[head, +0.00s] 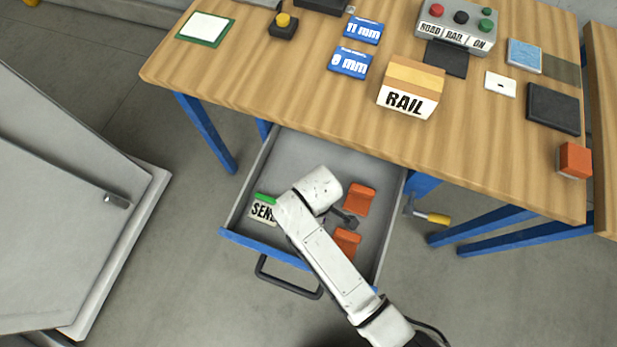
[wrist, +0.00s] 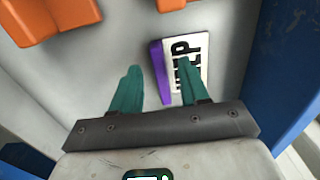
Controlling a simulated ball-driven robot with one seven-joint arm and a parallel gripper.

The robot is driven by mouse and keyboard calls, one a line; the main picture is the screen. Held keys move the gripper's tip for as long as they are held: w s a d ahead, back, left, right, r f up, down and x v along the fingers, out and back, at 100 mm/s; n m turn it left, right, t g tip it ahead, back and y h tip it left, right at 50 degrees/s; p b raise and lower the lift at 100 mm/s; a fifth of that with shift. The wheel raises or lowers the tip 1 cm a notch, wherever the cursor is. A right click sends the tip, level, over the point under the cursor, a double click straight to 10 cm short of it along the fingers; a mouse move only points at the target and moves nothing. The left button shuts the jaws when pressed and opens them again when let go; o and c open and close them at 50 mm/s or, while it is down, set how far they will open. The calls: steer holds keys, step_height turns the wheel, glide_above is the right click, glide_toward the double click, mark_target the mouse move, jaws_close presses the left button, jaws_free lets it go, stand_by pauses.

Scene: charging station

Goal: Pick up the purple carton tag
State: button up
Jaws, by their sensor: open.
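The purple carton tag shows in the wrist view as a purple strip (wrist: 160,71) along a white face with black lettering (wrist: 182,50). It lies on the grey drawer floor. My gripper (wrist: 160,85) is open, with two teal fingers. The left finger is over bare floor left of the purple strip. The right finger overlaps the lower part of the white face in the picture; I cannot tell whether it touches. In the head view my arm stretches over the open drawer (head: 300,150), and the purple tag is hidden there.
A green-edged SEND tag (head: 263,210) lies at the drawer's left. Orange pieces (head: 359,199) lie at its right, and orange pieces also show at the top of the wrist view (wrist: 65,17). The drawer walls stand close around. The wooden table (head: 300,90) overhangs the back.

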steer(key=shift+f, duration=0.75)
steer(key=shift+c, duration=0.3)
jaws_close()
